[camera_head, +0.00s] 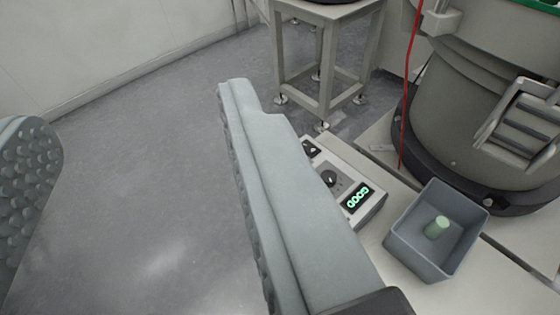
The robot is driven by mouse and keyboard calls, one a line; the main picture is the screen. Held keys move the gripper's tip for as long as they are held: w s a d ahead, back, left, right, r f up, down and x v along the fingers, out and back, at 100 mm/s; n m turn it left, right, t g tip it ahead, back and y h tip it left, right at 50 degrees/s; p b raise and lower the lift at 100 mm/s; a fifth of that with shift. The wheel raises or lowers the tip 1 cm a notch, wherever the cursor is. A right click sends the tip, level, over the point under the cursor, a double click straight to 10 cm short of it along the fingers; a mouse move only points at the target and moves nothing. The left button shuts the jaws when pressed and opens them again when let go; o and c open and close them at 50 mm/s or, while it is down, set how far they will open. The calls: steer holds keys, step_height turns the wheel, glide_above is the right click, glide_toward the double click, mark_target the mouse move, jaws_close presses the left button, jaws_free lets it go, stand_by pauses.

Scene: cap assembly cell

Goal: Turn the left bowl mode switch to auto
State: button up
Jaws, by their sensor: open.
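A pale control box (373,215) stands at the right of centre, partly hidden behind my right finger. It carries a green lit display (358,196) that reads "GOOD" turned round, and a dark round knob (331,179). A small dark panel with a pale triangular mark (312,149) is at its far end. I cannot tell which of these is the mode switch, or its setting. My gripper (130,103) is open and empty, its fingers wide apart. The right finger overlaps the box's left side in the picture; contact cannot be told.
A large grey bowl feeder (450,125) stands at the right, with a red cable (408,95) beside it. A grey bin (415,255) holding a pale green cylinder (437,227) sits near the box. A metal stand (325,70) is behind. Open floor (150,190) lies left.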

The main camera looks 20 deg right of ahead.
steer(key=w+d+f+m+g+y, duration=0.2)
steer(key=w+d+f+m+g, duration=0.5)
steer(key=w+d+f+m, duration=0.5)
steer(key=w+d+f+m+g+y, duration=0.2)
steer(key=w+d+f+m+g, duration=0.65)
steer(key=w, duration=0.55)
steer(key=shift+m+t, duration=0.35)
steer(key=shift+t, duration=0.1)
steer(key=x, duration=1.8)
steer(key=shift+a, duration=0.45)
steer(key=c, duration=1)
